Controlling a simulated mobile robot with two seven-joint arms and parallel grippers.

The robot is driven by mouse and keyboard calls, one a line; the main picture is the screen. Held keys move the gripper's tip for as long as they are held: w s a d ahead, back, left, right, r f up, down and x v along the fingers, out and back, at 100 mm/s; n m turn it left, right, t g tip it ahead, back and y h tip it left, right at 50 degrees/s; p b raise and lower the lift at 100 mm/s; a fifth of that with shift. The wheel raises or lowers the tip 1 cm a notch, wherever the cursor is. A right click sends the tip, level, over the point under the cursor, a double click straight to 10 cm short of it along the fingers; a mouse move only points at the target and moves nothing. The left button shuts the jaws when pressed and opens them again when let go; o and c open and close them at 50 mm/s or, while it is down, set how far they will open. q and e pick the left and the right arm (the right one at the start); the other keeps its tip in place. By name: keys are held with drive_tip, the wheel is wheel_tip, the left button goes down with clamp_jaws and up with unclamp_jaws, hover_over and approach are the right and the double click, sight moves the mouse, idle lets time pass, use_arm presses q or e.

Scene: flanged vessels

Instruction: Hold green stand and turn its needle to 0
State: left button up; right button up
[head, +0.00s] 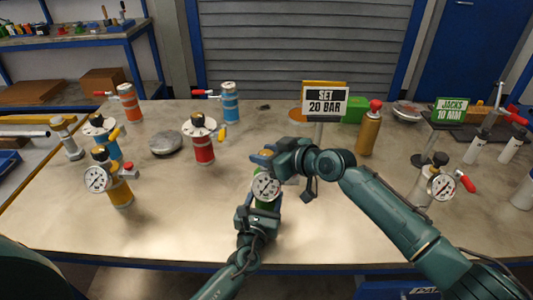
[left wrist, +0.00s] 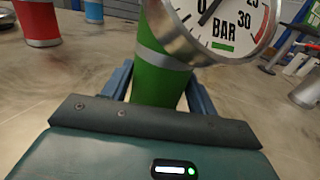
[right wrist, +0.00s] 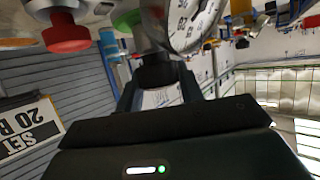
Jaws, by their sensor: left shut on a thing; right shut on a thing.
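The green stand (head: 259,203) stands upright on the table and carries a round white BAR gauge (head: 266,187). My left gripper (head: 258,212) is shut around its green body, which shows between the fingers in the left wrist view (left wrist: 160,80). The gauge face (left wrist: 225,25) is cut off there; the dark needle runs up and right out of view, so its reading cannot be told. My right gripper (head: 268,157) is at the top of the stand. In the right wrist view it is shut on a dark knob (right wrist: 155,70) beside the gauge.
A "SET 20 BAR" sign (head: 324,102) stands behind my right arm. A red vessel (head: 203,145) and an orange one with a gauge (head: 118,190) stand to the left. A brown bottle with a red top (head: 369,130) stands to the right. The front table middle is clear.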

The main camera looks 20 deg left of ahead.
drive_tip(key=shift+c, duration=1.1)
drive_tip(key=shift+f+m+t, duration=0.1)
drive_tip(key=shift+m+t, duration=0.3)
drive_tip(key=shift+m+t+h, duration=0.4)
drive_tip(key=shift+t, duration=0.1)
drive_tip(key=o, duration=1)
drive_tip(key=shift+d, duration=0.15)
drive_tip(key=v, duration=1.2)
